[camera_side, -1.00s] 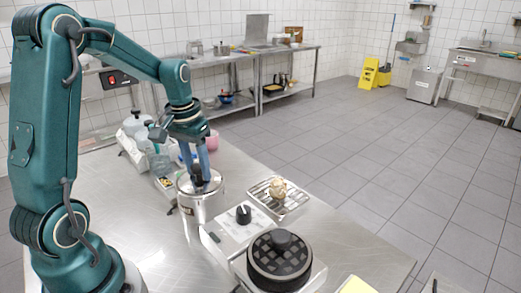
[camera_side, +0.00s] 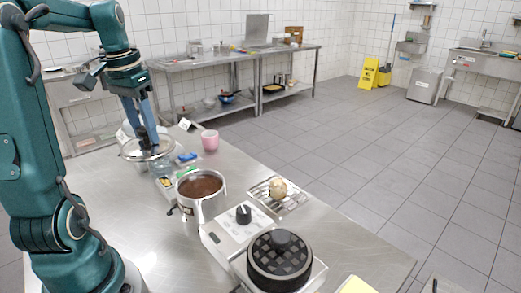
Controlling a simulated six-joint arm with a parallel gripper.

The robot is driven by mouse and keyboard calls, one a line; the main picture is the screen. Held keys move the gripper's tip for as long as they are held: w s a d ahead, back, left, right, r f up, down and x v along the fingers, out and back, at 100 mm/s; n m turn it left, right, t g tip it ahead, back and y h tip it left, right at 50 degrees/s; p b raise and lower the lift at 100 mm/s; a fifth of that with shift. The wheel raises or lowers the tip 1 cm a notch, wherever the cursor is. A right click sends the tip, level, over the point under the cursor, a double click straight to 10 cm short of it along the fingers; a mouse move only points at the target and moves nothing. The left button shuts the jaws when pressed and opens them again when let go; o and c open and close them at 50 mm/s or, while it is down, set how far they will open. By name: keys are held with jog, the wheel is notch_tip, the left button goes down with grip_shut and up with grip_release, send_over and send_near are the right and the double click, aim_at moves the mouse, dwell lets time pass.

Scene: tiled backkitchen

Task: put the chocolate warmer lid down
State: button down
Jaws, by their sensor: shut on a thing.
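The chocolate warmer (camera_side: 200,207) is a steel pot standing uncovered on the steel table, with dark brown chocolate inside. Its lid (camera_side: 133,153) is a shiny round steel disc to the left of and behind the pot. My gripper (camera_side: 147,142) is shut on the lid's dark knob from above. The lid looks roughly level. I cannot tell whether it is clear of the table or touching things under it.
A pink cup (camera_side: 210,140), small packets (camera_side: 187,158) and a white container (camera_side: 128,132) are close to the lid. A control unit (camera_side: 240,225), a waffle iron (camera_side: 280,260) and a wire rack (camera_side: 280,197) with a round pastry stand at right. Bare table (camera_side: 110,200) lies left of the pot.

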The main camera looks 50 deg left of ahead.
jog(key=shift+s+a+r, duration=0.4)
jog(key=shift+s+r, duration=0.05)
jog(key=shift+s, duration=0.15)
jog(key=shift+w+d+r, duration=0.1)
jog(key=shift+w+d, duration=0.05)
jog(key=w+d+f+m, duration=0.1)
jog(key=w+d+m, duration=0.25)
jog(key=d, duration=0.55)
jog(key=w+d+f+m, duration=0.15)
jog(key=w+d, duration=0.25)
jog(key=d, duration=0.5)
jog(key=s+a+f+n+g, duration=0.1)
jog(key=s+a+f+n, duration=0.3)
jog(key=s+a+n, duration=0.55)
jog(key=s+a+f+n+g, duration=0.1)
jog(key=s+a+f+n, duration=0.4)
jog(key=n, duration=0.9)
jog(key=shift+y, duration=0.3)
jog(key=shift+w+a+f, duration=0.1)
jog(key=shift+w+f, duration=0.3)
jog(key=shift+f, duration=0.65)
jog(key=shift+w+a+f, duration=0.15)
jog(key=shift+w+f, duration=0.2)
jog(key=shift+f, duration=0.65)
jog(key=shift+w+a+f, duration=0.1)
jog(key=shift+w+f, duration=0.3)
jog(key=shift+f, duration=0.65)
jog(key=shift+f, duration=0.15)
